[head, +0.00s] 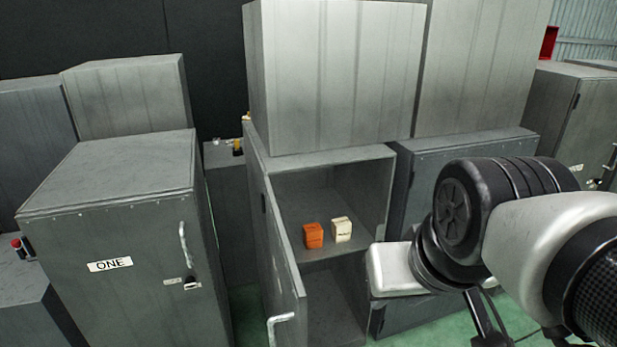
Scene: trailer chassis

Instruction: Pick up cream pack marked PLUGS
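A small cream pack (341,229) stands on the upper shelf inside an open grey cabinet (335,156). It has a dark mark on its front, too small for me to read as PLUGS. An orange pack (313,235) stands just to its left. My arm reaches in from the right, in front of the neighbouring cabinet. Thin dark parts at its lower end, seemingly my gripper (487,322), are apart from both packs and partly cut off by the bottom edge. Whether the fingers are open or shut is unclear.
The cabinet's door (283,258) stands open on the left, with a handle low on it. Large grey boxes (335,75) sit on top of the open cabinet. The shelf around the packs is clear.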

